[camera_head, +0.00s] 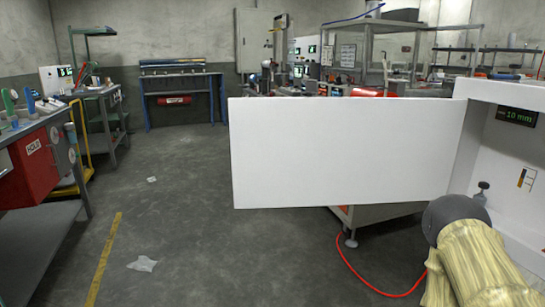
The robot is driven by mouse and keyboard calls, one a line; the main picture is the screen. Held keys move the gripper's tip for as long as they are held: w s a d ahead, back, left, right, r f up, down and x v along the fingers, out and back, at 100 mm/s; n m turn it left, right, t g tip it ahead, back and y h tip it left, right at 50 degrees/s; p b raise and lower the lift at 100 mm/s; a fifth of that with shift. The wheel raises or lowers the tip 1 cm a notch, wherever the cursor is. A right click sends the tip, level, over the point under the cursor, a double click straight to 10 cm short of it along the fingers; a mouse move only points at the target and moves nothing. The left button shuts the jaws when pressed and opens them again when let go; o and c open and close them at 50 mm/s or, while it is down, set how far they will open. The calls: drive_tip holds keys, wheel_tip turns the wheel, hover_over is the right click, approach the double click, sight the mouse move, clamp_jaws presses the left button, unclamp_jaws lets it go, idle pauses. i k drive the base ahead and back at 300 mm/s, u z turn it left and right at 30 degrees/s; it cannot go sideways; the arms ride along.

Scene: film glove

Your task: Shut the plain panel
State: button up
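The plain panel (345,150) is a blank white rectangular door. It stands wide open, reaching left across the middle of the view from a white cabinet (495,92) at the right. Its right edge meets the cabinet's left side, and the cabinet front is uncovered. Inside the cabinet are a small display (517,116) reading "10 mm" and a small marked label (525,179). A part of my arm in a pale yellow streaked cover, with a dark grey rounded end, fills the lower right, in front of the cabinet opening. I cannot make out any gripper fingers.
A grey bench with a red bin (28,168) stands at the left. A blue-legged table (181,95) is at the back wall. A red hose (370,285) and scraps of film (142,264) lie on the floor. The floor left of the panel is mostly open.

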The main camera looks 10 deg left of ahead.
sight(308, 151)
drive_tip(key=u, duration=1.55)
drive_tip(key=i, duration=4.85)
drive_tip(key=z, duration=4.55)
drive_tip(key=i, duration=0.9)
drive_tip(key=z, duration=0.05)
